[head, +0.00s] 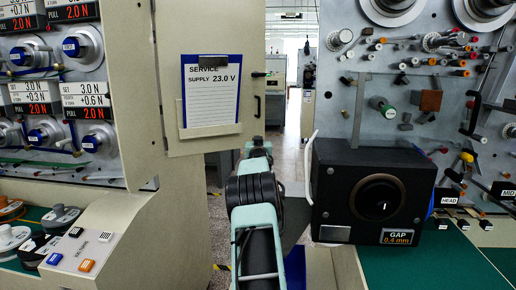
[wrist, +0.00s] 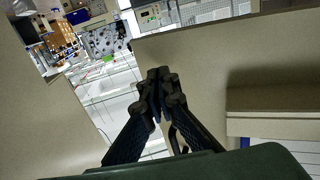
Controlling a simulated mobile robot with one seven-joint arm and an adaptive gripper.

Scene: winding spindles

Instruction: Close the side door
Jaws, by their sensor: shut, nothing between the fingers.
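The side door (head: 205,145) is a beige panel standing open at the left cabinet's edge in the head view. It carries a paper sheet reading "SERVICE SUPPLY 23.0 V" (head: 211,95) in a pocket, and a dark handle (head: 257,106) near its right edge. My arm reaches forward just below and right of the door, hiding my gripper in this view. In the wrist view my gripper (wrist: 160,82) is shut and empty, its tips overlapping a beige panel (wrist: 190,75), which may be the door. I cannot tell whether they touch it.
The left cabinet (head: 125,100) has dials and a button box (head: 82,250). At right, a black gap-gauge box (head: 340,185) stands on a green bench beside a panel of spindles and pegs (head: 395,90). An aisle (head: 290,150) runs between them.

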